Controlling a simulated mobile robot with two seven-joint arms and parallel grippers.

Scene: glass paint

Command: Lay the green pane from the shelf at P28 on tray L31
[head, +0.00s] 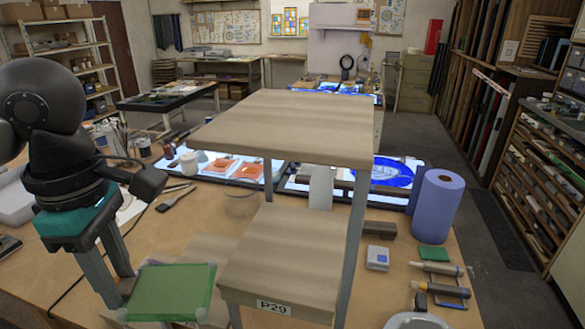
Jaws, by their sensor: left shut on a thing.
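A green pane (172,292) is at the lower left, just left of the wooden shelf marked P29 (275,285). My left gripper (118,288) points down and is shut on the pane's left edge. A pale surface shows around the pane's lower edge; I cannot tell whether the pane touches it. No P28 label can be read. No L31 label can be read, so I cannot tell which surface is that tray. My right gripper is not in view.
A wooden upper board (285,125) stands above the P29 shelf on a metal post (353,240). Lit panels with orange pieces (230,169) and a blue piece (390,173) lie behind. A blue paper roll (435,206) and small tools (438,289) occupy the right.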

